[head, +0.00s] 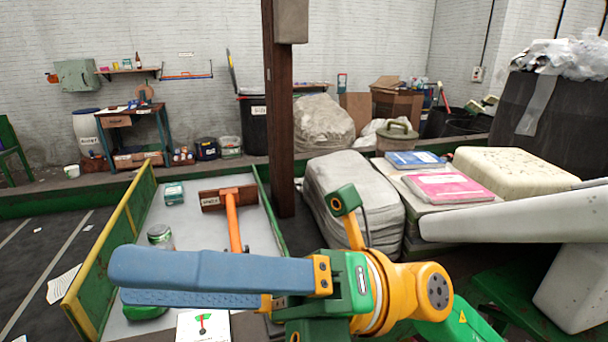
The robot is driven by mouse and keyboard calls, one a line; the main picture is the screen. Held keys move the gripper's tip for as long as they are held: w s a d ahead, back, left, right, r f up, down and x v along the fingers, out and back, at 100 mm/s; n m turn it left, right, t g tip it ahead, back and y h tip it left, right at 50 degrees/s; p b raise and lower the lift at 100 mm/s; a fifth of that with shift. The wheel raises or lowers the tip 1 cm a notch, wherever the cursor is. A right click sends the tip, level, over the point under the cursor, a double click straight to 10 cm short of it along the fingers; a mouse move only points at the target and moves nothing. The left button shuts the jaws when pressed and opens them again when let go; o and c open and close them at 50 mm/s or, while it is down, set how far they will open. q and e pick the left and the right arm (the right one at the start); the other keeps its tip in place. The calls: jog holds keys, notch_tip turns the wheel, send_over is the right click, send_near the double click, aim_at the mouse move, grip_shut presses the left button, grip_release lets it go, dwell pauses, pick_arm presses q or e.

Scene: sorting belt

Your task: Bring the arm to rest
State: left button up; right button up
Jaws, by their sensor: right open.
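My right gripper (120,284) reaches in from the lower right, with its blue fingers pointing left across the front of the pale sorting belt (190,222). Its jaws are open and I see nothing held between them. The green and orange wrist (365,290) is at the lower middle. The fingers hide part of the belt's near end. My left gripper is out of view.
On the belt are a can (160,236), a teal box (174,194) and an orange-handled tool (232,215). A yellow-green side wall (112,235) edges it. A dark post (282,120) stands behind. Grey bundles (352,200) and a pink book (448,187) lie right.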

jog(key=w+d+f+m+t, duration=0.1)
jog(key=w+d+m+t, duration=0.3)
jog(key=w+m+t, duration=0.55)
jog(key=w+d+m+t, duration=0.4)
jog(key=w+m+t, duration=0.1)
jog(key=m+t, duration=1)
jog(key=w+d+f+m+h, duration=0.3)
jog(key=d+f+m+h, duration=0.3)
jog(key=f+m+h, duration=0.4)
jog(key=w+d+f+m+h, duration=0.3)
jog(key=d+f+m+h, duration=0.2)
jog(key=f+m+h, duration=0.5)
jog(key=s+d+f+g+h, duration=0.1)
jog(key=s+d+f+g, duration=0.2)
jog(key=s+f+g, duration=0.7)
jog(key=s+d+f+g, duration=0.35)
jog(key=s+f, duration=0.95)
jog(key=f, duration=0.6)
notch_tip(320, 180, down, 19)
jog(key=s+g+b, duration=0.2)
jog(key=s+b, duration=0.1)
jog(key=s+d+f+b, duration=0.1)
jog(key=s+f, duration=0.9)
jog(key=shift+s+g, duration=0.3)
jog(key=shift+g, duration=0.1)
